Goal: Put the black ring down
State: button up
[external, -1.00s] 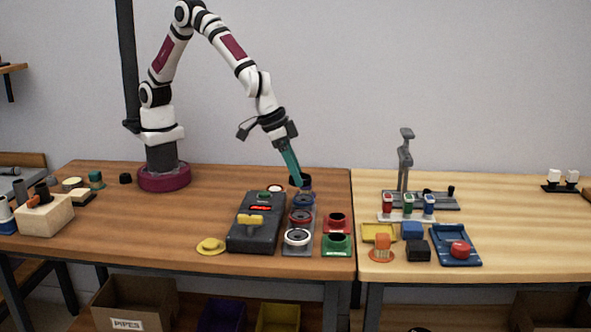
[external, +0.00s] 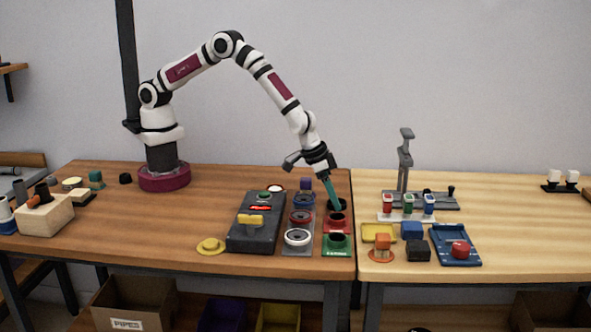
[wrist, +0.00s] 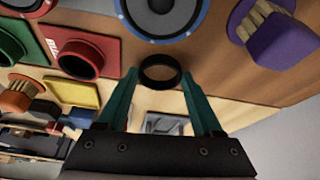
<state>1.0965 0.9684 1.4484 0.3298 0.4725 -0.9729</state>
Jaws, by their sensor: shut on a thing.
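The black ring (wrist: 160,72) is held between the teal fingertips of my gripper (wrist: 159,80) in the wrist view. In the external view my gripper (external: 333,204) points down beside the red square fixture with a dark round opening (external: 337,225). The ring (external: 339,204) shows there as a small dark shape at the fingertips, just behind that fixture. I cannot tell its exact height above the table.
A strip of round speakers (external: 298,237) and a dark tester box (external: 256,225) are left of my gripper. A green fixture (external: 337,246) is in front. A purple block (external: 306,184) stands behind. The pale table (external: 490,215) holds blocks and trays to the right.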

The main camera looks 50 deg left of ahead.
jog(key=shift+f, duration=0.15)
jog(key=o, duration=1.3)
jog(key=shift+c, duration=0.2)
jog(key=v, duration=1.2)
jog(key=w+a+r+n+g+y, duration=0.1)
jog(key=w+a+r+y, duration=0.15)
jog(key=a, duration=0.65)
jog(key=w+a+r+n+g+y, duration=0.1)
jog(key=a+r+n, duration=0.15)
jog(key=a, duration=0.75)
jog(key=w+a+r+n+y, duration=0.1)
jog(key=a+r, duration=0.2)
jog(key=a, duration=0.6)
jog(key=s+a+r+m+g, duration=0.1)
jog(key=s+a+r+m, duration=0.1)
jog(key=s+a, duration=1.4)
jog(key=a+m, duration=0.1)
jog(key=a, duration=0.2)
jog(key=shift+s+a+g, duration=0.25)
jog(key=shift+a+g, duration=0.15)
